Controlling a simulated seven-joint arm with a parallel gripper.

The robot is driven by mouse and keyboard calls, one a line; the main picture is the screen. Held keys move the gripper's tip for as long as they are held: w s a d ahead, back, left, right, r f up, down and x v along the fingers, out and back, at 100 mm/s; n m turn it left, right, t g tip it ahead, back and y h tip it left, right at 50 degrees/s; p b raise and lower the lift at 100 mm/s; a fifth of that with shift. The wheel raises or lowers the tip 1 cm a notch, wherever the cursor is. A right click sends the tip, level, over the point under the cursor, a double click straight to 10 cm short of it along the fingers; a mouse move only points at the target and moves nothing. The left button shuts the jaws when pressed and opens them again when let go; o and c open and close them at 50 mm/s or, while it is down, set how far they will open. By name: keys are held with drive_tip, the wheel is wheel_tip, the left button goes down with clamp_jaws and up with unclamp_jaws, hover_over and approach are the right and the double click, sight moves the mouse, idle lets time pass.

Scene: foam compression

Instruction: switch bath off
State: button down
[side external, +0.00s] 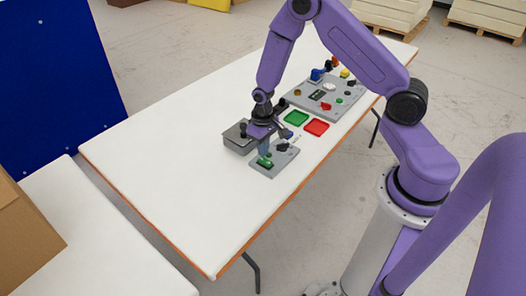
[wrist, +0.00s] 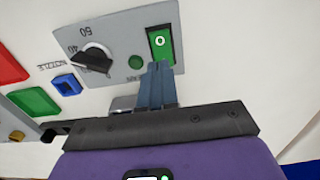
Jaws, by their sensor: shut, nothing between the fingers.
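A small grey panel (side external: 262,168) lies on the white table. In the wrist view the panel (wrist: 118,32) carries a green rocker switch (wrist: 160,40) marked with a white "O", a round green lamp or button (wrist: 135,62) and a black dial (wrist: 92,57) with numbers. My gripper (wrist: 160,66) is shut and empty. Its fingertips overlap the lower edge of the green switch in the wrist view; I cannot tell whether they touch it. In the side view my gripper (side external: 264,154) is right over the green switch end of the panel.
A grey box (side external: 238,139) stands directly beside the panel. A green tray (side external: 296,118) and a red tray (side external: 317,127) lie behind it, then a larger panel (side external: 325,95) with knobs and buttons. The near left of the table (side external: 175,160) is clear.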

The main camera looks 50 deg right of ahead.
sight(264, 159)
drive_tip(key=shift+f, duration=0.75)
drive_tip(key=shift+w+f+g, duration=0.15)
drive_tip(key=shift+f+g, duration=0.2)
drive_tip(key=shift+g, duration=0.05)
drive_tip(key=shift+s, duration=0.3)
drive_tip(key=shift+s+r, duration=0.15)
drive_tip(key=shift+s, duration=0.6)
drive_tip(key=shift+w+r, duration=0.2)
drive_tip(key=shift+r, duration=0.45)
wheel_tip(264, 159, up, 13)
drive_tip(key=w, duration=0.1)
